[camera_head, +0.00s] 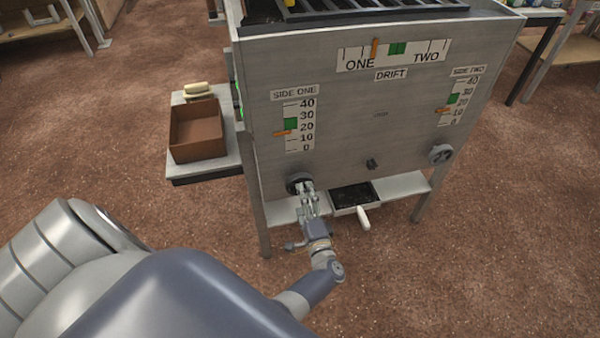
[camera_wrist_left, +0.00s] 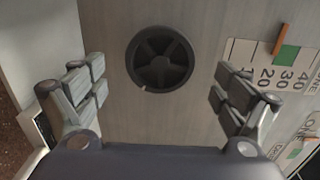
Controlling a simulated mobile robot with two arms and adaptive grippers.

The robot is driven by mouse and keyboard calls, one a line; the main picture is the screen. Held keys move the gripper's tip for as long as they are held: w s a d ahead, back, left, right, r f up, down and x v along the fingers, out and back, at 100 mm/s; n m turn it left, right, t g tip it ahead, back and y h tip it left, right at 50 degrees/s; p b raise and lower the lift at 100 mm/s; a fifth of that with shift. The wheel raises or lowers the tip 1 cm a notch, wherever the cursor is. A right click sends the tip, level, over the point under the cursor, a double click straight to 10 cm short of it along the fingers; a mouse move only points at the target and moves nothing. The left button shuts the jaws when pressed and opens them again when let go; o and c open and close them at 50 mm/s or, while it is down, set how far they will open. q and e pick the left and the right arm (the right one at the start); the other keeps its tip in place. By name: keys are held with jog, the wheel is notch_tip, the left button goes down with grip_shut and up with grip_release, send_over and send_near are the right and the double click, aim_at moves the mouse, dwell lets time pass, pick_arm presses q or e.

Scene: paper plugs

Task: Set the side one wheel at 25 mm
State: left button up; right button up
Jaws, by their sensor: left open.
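The side one wheel (camera_head: 293,178) is a dark round spoked handwheel at the lower left of the grey machine front. It also shows in the left wrist view (camera_wrist_left: 160,60), with a small pale mark at its rim. My left gripper (camera_head: 307,190) is in front of the wheel, open, with its fingers spread to either side of it and apart from its rim in the wrist view. The side one scale (camera_head: 306,126) runs from 0 to 40. Its orange pointer (camera_head: 284,133) stands between 10 and 20, just below the green band (camera_head: 291,124). My right gripper is not in view.
The side two wheel (camera_head: 441,154) and side two scale (camera_head: 459,100) are at the right. The drift scale (camera_head: 393,55) is at the top. A brown box (camera_head: 198,131) stands left.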

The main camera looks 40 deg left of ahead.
aim_at(298, 180)
pick_arm(q)
jog(key=x, duration=0.4)
dwell(0.9)
jog(key=c, duration=1)
jog(key=shift+c, duration=0.2)
